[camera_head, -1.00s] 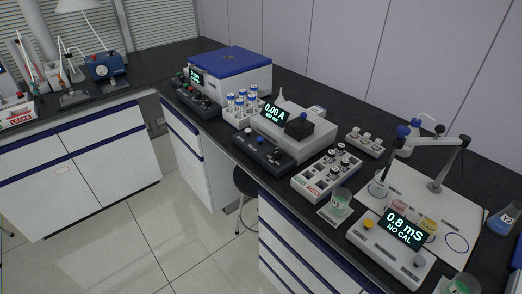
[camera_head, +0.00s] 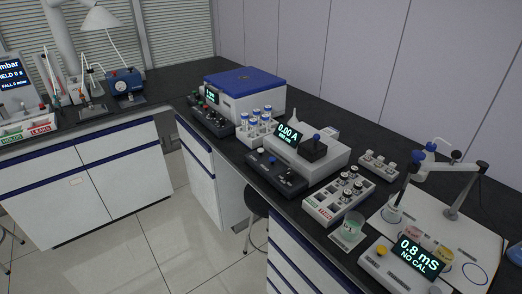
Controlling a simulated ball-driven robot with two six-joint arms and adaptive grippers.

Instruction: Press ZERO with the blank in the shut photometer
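The photometer (camera_head: 325,158) stands on the dark bench, right of centre, a light grey box. Its display (camera_head: 289,134) reads 0.00 A with a smaller line below. A black cover with a blue knob (camera_head: 314,148) sits on its top and looks shut, so whatever is inside is hidden. In front of it lies a dark control panel (camera_head: 275,173) with several small buttons; their labels are too small to read, so I cannot tell which is ZERO. Neither of my grippers is in view.
A rack of vials with dark caps (camera_head: 340,194) and a green beaker (camera_head: 352,224) stand right of the photometer. A blue-lidded box (camera_head: 245,80) and a rack of blue-capped tubes (camera_head: 256,124) stand left. Open floor lies in front.

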